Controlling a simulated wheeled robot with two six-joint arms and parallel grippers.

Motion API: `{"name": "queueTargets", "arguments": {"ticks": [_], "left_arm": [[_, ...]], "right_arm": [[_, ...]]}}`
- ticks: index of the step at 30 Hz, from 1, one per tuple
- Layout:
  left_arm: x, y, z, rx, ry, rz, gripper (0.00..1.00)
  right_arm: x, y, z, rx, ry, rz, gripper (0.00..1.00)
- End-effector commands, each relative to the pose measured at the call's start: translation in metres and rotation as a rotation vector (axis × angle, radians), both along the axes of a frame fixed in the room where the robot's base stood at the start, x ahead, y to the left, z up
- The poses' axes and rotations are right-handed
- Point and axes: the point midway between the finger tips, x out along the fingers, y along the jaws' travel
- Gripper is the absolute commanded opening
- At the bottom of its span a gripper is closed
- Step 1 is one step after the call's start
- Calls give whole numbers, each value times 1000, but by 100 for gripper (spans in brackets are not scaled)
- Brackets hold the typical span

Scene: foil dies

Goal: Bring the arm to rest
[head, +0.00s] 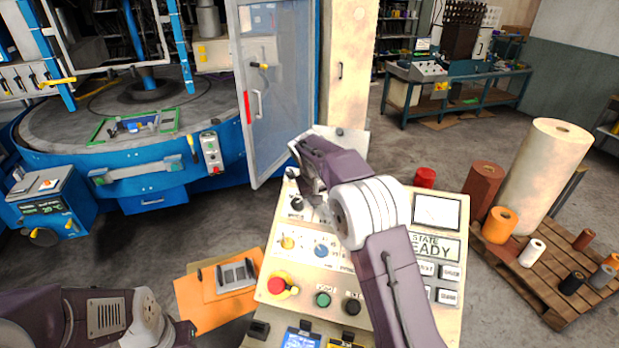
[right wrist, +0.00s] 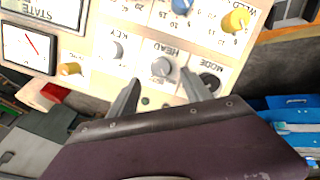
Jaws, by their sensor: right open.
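My right arm reaches up across the cream control panel (head: 400,195) in the head view. Its gripper (head: 306,186) is at the panel's upper left, partly hidden by my own wrist. In the right wrist view the right gripper (right wrist: 162,93) is open, its two fingers apart near the grey HEAD knob (right wrist: 163,68). Nothing is held between them; whether a finger touches the panel I cannot tell. The black MODE knob (right wrist: 210,82) is beside one finger, the KEY knob (right wrist: 113,50) beyond the other. My left arm shows at the lower left; its gripper is not in view.
A blue machine with a round table (head: 60,125) and an open door (head: 270,100) stands behind left. A pallet (head: 540,290) with rolls is at right.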

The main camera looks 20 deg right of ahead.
Motion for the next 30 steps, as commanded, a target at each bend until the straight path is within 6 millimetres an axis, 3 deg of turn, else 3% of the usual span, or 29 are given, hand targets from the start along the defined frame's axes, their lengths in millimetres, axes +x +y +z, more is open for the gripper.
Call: {"name": "queueTargets", "arguments": {"ticks": [2, 5, 7, 11, 14, 18, 21, 24, 27, 30], "left_arm": [[0, 0, -2, 0, 0, 0, 0], [0, 0, -22, 0, 0, 0, 0], [0, 0, -41, 0, 0, 0, 0], [0, 0, -67, 0, 1, 0, 0], [0, 0, -83, 0, 0, 0, 0], [0, 0, -103, 0, 0, 0, 0], [0, 0, -107, 0, 0, 0, 0], [0, 0, -104, 0, 0, 0, 0], [0, 0, -103, 0, 0, 0, 0], [0, 0, -103, 0, 0, 0, 0]], "right_arm": [[0, 0, -2, 0, 0, -1, 57], [2, -4, 1, 4, -44, -7, 57], [-13, -9, 2, 9, -58, -18, 57], [-70, -7, -31, 64, 4, -29, 57], [-118, 2, -66, 121, 56, -23, 57], [-201, 19, -127, 217, 140, -16, 57], [-258, 30, -162, 275, 195, -16, 57], [-299, 38, -184, 312, 240, -18, 57], [-315, 43, -197, 332, 248, -11, 57], [-304, 44, -195, 330, 215, 19, 57]]}}
